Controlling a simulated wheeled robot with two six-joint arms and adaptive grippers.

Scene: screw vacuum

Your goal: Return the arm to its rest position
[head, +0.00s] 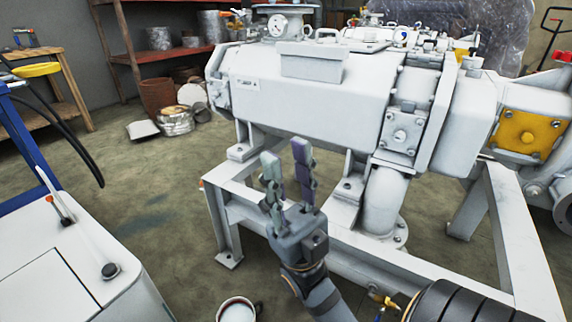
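My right gripper (286,160) comes up from the bottom middle of the head view, with its fingers pointing up. Its two fingers stand apart with a gap between them, and nothing shows between them. It appears in front of the white frame under the large white screw vacuum machine (300,95). I cannot tell how far it is from the frame. My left gripper is not in view.
The white steel frame (232,235) is close behind my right gripper. A white cabinet (85,265) stands at lower left. A small open can (237,309) is at the bottom edge. Shelves (165,55) stand at the back left. The floor (165,195) between is clear.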

